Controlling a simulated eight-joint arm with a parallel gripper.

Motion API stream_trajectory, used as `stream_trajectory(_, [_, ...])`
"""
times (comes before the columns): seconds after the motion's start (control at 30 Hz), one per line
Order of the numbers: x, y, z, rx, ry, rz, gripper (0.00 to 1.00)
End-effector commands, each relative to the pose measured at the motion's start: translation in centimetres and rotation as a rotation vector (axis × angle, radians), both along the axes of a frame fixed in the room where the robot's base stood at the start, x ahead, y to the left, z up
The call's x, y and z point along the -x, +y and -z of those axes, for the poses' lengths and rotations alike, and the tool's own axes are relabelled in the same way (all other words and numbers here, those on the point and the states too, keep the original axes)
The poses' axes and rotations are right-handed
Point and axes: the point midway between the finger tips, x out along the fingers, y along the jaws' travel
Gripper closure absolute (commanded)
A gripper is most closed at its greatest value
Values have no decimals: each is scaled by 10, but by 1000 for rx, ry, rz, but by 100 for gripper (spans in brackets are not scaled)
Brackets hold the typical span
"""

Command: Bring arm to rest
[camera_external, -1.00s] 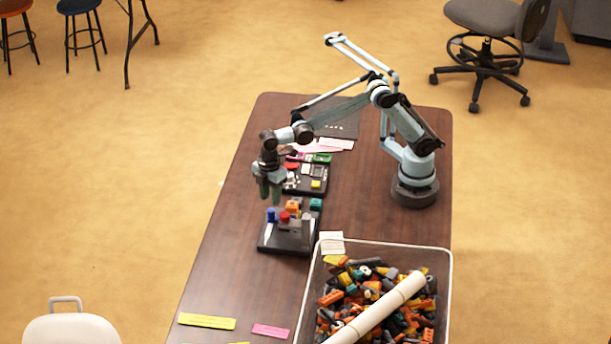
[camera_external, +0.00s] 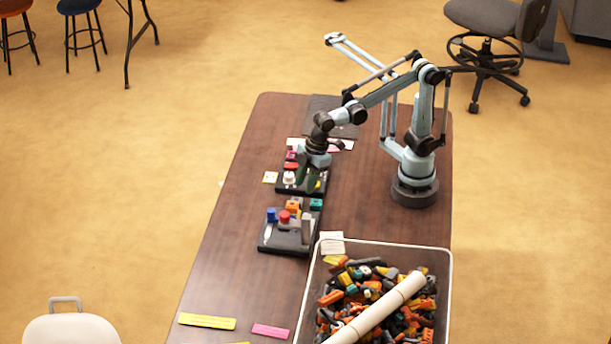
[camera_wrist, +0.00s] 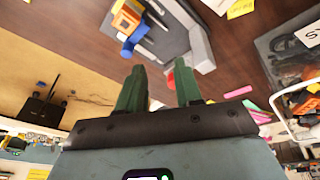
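My arm is mounted on the brown table (camera_external: 225,270) at its right side. My gripper (camera_external: 307,180) points down over the far black board (camera_external: 285,188), well above the table's left-middle part. In the wrist view its two green fingers (camera_wrist: 159,78) stand apart, with nothing clearly held between them. A red piece shows just behind the right finger in that view. My elbow is raised and bent.
A near black board (camera_external: 280,244) carries blue, red, orange and teal pieces and a grey upright. A wire-rimmed bin (camera_external: 449,290) of mixed parts with a white roll stands at front right. The table's left front is mostly clear, with paper notes (camera_external: 207,321).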

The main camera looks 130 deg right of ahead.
Motion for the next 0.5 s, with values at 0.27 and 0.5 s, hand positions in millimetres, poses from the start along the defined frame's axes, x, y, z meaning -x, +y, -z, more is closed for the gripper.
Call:
stream_trajectory(0.27, [54, 35, 0, -31, -162, 53, 65])
stream_trajectory(0.5, [90, 54, 16, -77, -284, 95, 65])
